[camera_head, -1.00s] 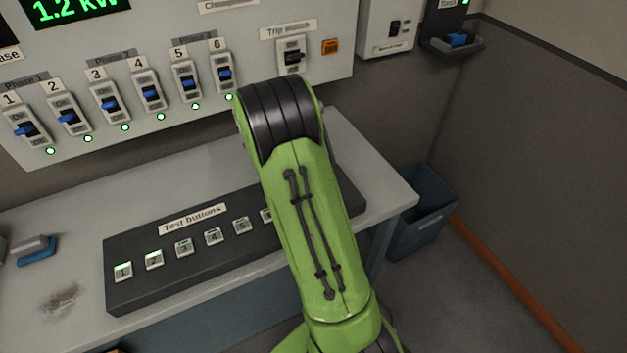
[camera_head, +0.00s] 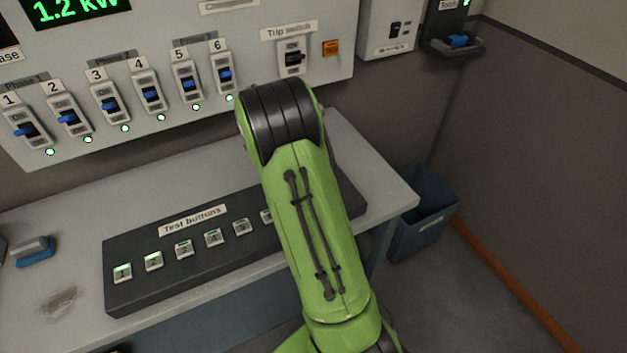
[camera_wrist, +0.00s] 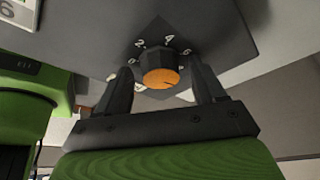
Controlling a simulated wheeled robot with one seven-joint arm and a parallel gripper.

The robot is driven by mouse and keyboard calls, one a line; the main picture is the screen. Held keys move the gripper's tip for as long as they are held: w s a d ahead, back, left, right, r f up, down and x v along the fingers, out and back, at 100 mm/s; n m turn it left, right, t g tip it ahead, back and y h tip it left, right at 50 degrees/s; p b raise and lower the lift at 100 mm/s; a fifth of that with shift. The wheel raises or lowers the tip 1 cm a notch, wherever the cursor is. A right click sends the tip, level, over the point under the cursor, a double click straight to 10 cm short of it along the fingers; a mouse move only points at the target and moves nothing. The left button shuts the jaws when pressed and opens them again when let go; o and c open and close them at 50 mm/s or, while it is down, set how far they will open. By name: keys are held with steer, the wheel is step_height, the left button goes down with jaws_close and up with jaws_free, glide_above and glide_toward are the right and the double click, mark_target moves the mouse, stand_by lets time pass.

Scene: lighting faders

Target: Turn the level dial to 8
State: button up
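The level dial (camera_wrist: 160,70) is an orange-faced knob with a dark body on a dark grey plate in the wrist view. Pale numerals ring it; 2 and 4 are readable above it, others are small or partly covered. A thin dark mark shows on the orange face, but I cannot tell which number it points to. My gripper (camera_wrist: 162,88) is open, one dark finger to the left and one to the right of the dial, with gaps showing on both sides. In the head view, my green arm hides the dial and my gripper.
A panel with several numbered breakers (camera_head: 150,93) and a trip switch (camera_head: 291,57) stands behind the bench (camera_head: 375,165). A test button box (camera_head: 160,262) lies on the bench left of my arm. A blue bin (camera_head: 420,225) stands right of the bench.

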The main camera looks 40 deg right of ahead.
steer(key=shift+r, duration=0.1)
steer(key=p+v, duration=0.6)
steer(key=v, duration=0.9)
steer(key=shift+r+p, duration=0.25)
steer(key=shift+p, duration=0.1)
steer(key=shift+w, duration=0.1)
steer(key=s+a+r+n+t+y, duration=0.1)
steer(key=s+a+r+n+t, duration=0.3)
steer(key=s+a+r+n, duration=0.7)
steer(key=s+a+f+n+t+y, duration=0.1)
steer(key=s+a+f+n+t, duration=0.2)
steer(key=n, duration=1.4)
steer(key=s+a+t, duration=0.2)
steer(key=s+a, duration=0.3)
steer(key=s, duration=0.1)
steer(key=shift+s+f+n+y+p, duration=0.2)
steer(key=shift+s+n+y+p, duration=0.1)
steer(key=shift+s+y+p, duration=0.1)
